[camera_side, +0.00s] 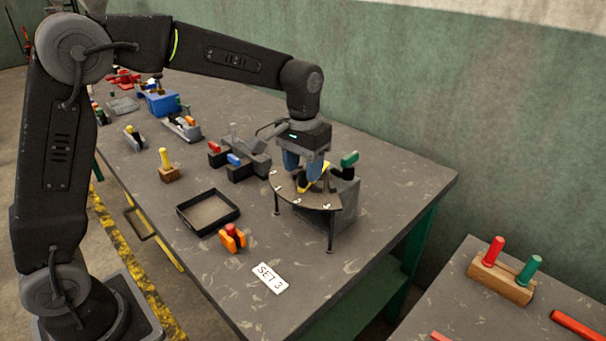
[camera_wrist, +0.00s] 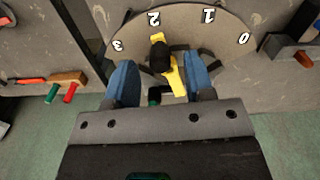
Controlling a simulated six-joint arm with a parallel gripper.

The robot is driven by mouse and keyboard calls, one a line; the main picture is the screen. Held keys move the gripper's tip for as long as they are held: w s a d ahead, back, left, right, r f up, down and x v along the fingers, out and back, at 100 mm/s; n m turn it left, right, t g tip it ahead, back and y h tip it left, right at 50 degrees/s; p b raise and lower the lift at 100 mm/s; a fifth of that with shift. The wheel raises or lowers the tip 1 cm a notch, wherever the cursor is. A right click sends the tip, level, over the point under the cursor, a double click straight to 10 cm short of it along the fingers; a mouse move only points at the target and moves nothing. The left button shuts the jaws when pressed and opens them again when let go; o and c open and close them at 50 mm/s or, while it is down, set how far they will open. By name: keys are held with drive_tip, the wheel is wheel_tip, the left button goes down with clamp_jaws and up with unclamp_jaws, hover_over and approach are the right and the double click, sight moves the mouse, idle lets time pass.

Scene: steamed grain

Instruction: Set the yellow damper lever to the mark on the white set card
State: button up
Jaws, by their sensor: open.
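The yellow damper lever (camera_wrist: 174,80) lies across a tan quarter-round dial plate (camera_wrist: 185,28) marked 0 to 3. In the wrist view its dark knob (camera_wrist: 160,57) sits below the 2 and its yellow tip points near the 2. The lever also shows in the side view (camera_side: 318,178), partly hidden by my gripper. The white set card (camera_side: 270,278) lies on the bench and reads "SET 3". My gripper (camera_wrist: 160,62) is open over the dial, with one blue finger on each side of the lever. I cannot tell whether either finger touches it.
A black tray (camera_side: 208,211) and an orange block with a red knob (camera_side: 232,238) stand left of the dial. A green-handled lever (camera_side: 349,160) rises close behind it. Red and blue levers (camera_side: 234,160) sit farther back.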

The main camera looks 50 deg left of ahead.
drive_tip(key=shift+f, duration=1.2)
drive_tip(key=shift+c, duration=0.5)
clamp_jaws()
